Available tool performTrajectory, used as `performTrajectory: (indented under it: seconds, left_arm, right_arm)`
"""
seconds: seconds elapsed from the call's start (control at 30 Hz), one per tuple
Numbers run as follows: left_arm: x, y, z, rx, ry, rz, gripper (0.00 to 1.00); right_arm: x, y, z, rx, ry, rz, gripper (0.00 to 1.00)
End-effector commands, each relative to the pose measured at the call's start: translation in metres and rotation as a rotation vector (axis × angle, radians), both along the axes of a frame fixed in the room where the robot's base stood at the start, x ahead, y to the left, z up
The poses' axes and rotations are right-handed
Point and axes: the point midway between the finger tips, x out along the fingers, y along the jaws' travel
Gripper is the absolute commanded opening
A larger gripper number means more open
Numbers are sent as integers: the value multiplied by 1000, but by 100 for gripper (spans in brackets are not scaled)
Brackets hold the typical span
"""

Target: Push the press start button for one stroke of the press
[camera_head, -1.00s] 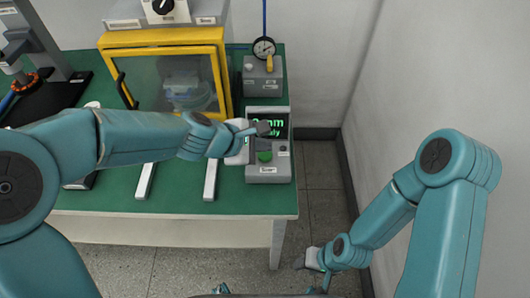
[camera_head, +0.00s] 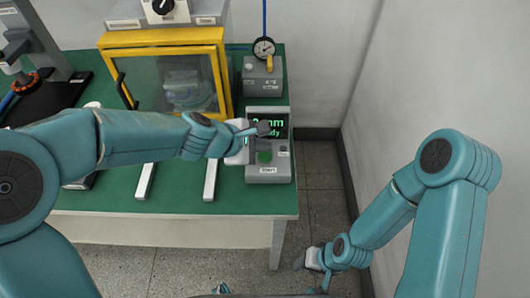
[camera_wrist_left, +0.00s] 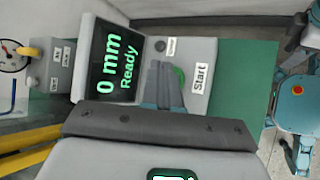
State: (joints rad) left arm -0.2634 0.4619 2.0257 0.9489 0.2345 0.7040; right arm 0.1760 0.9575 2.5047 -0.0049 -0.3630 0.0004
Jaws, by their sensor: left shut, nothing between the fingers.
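The grey control box (camera_head: 268,172) stands at the right end of the green table, with a display (camera_head: 279,123) at its top. In the left wrist view, the display (camera_wrist_left: 112,62) reads "0 mm Ready". The round green start button (camera_head: 264,157) is above the "Start" label (camera_wrist_left: 200,78). In the wrist view, the button (camera_wrist_left: 180,74) is partly hidden by my fingers. My left gripper (camera_head: 264,128) is shut and empty, over the box between display and button. I cannot tell whether it touches the box. My right gripper (camera_head: 306,260) hangs low beside the table; its fingers are unclear.
The press has a yellow-framed window guard (camera_head: 165,75) left of the box. A dial gauge (camera_head: 264,48) on a grey block stands behind it. Two light rails (camera_head: 210,180) lie on the green table (camera_head: 240,205). A wall (camera_head: 430,80) is on the right.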

Motion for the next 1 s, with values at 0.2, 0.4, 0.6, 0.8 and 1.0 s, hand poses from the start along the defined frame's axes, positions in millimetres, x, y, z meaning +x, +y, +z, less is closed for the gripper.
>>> performTrajectory:
  seconds: [0.2,0.4,0.6,0.8,1.0]
  left_arm:
    - [0,0,0,0,0,0,0]
    - [0,0,-4,0,0,0,0]
    - [0,0,-9,0,0,0,0]
    - [0,0,-8,0,0,0,0]
    - [0,0,-10,0,0,0,0]
  right_arm:
    - [0,0,0,0,0,0,43]
    - [0,0,-4,0,0,0,43]
    - [0,0,-10,0,0,0,43]
    - [0,0,-9,0,0,0,43]
    - [0,0,-10,0,0,0,43]
